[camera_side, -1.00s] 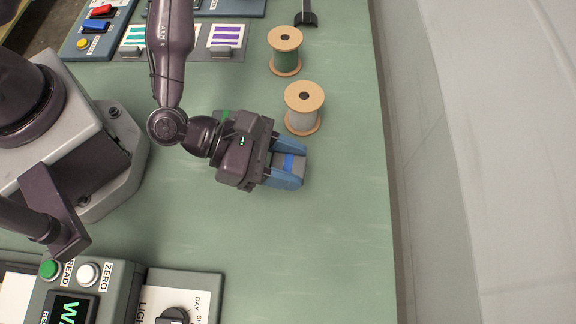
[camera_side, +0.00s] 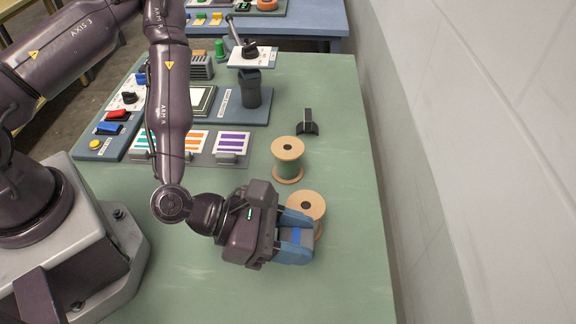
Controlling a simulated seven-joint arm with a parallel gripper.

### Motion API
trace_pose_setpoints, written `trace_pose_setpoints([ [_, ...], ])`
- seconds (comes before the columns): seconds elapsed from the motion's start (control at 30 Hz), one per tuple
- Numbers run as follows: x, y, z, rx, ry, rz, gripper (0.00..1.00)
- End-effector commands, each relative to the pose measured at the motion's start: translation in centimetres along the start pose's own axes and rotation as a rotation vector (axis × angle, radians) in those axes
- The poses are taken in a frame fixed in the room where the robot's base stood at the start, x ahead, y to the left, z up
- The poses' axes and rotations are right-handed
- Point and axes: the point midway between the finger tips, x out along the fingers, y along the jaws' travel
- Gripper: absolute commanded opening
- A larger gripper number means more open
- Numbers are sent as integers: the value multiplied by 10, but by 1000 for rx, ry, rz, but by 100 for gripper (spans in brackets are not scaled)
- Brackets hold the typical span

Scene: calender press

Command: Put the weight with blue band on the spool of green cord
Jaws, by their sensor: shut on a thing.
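The weight with the blue band (camera_side: 297,237) is a grey block with a blue stripe. My gripper (camera_side: 295,238) is shut on it, with blue fingers on either side. The spool of green cord (camera_side: 287,166) stands upright on the green table, with tan end discs and a dark hole in its top. It is above and slightly left of my gripper in the picture. A second spool (camera_side: 306,204) with tan discs and pale cord stands just beyond my gripper, which partly hides it. I cannot tell whether gripper and spool touch.
A black bracket-like piece (camera_side: 308,124) lies beyond the spools. A panel with striped cards (camera_side: 195,145) and a button panel (camera_side: 110,130) are at the left, with a dark cylinder (camera_side: 250,88) behind. The near right of the table (camera_side: 345,265) is clear.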

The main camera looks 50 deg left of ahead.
Motion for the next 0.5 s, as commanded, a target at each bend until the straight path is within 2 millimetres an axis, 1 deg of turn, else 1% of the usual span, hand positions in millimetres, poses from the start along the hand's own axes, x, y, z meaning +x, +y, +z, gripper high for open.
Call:
trace_pose_setpoints([
  [0.03, 1, 25, 8, -23, -8, 66, 1],
  [0.17, -2, 89, 22, -95, -8, 239, 1],
  [0.2, -5, 109, 26, -117, -8, 295, 1],
  [0.27, -10, 137, 31, -151, -8, 374, 1],
  [0.3, -15, 154, 33, -171, -8, 425, 1],
  [0.4, -27, 191, 38, -219, -7, 539, 1],
  [0.5, -38, 218, 41, -256, -6, 628, 1],
])
